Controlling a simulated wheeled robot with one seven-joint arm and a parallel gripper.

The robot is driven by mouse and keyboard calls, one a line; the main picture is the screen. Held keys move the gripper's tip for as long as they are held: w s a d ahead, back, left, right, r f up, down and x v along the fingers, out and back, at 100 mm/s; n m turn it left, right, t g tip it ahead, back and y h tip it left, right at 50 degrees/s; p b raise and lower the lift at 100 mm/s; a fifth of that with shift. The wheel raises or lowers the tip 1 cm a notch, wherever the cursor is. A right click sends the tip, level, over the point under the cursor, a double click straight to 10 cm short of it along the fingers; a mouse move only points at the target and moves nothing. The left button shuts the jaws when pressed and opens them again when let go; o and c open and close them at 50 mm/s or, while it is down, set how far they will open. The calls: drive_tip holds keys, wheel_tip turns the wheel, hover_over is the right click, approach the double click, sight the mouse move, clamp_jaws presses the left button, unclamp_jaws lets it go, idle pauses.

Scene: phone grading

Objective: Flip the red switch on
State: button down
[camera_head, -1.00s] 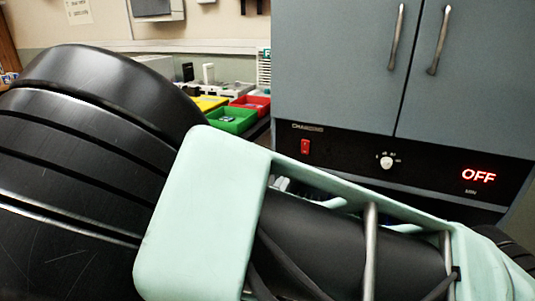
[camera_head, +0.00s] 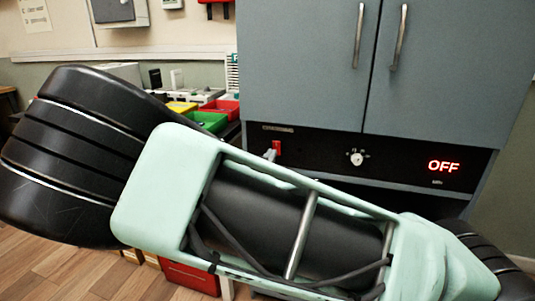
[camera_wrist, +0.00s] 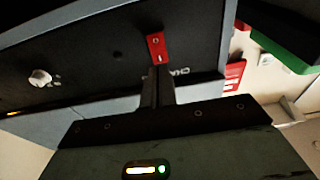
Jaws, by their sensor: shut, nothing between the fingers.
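The red switch (camera_head: 277,148) is on the black control panel (camera_head: 320,147) of the grey cabinet, left of a white knob (camera_head: 356,157). The panel's display (camera_head: 443,166) reads OFF in red. My gripper's tip (camera_head: 269,155) shows just left of and below the switch, mostly hidden behind my arm. In the wrist view, the red switch (camera_wrist: 157,47) lies right at the end of my gripper (camera_wrist: 157,78). The fingers are shut with nothing between them. I cannot tell whether they touch the switch.
Two cabinet doors with metal handles (camera_head: 398,38) are above the panel. Green (camera_head: 208,121), red (camera_head: 222,108) and yellow (camera_head: 181,107) bins stand on the bench to the left. My arm covers much of the lower view.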

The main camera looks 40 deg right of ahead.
sight(276, 144)
drive_tip(key=shift+x, duration=1.6)
drive_tip(key=shift+w+d+r+p, duration=0.15)
drive_tip(key=shift+r+p, duration=0.25)
drive_tip(key=shift+p, duration=0.2)
drive_tip(key=shift+f, duration=0.25)
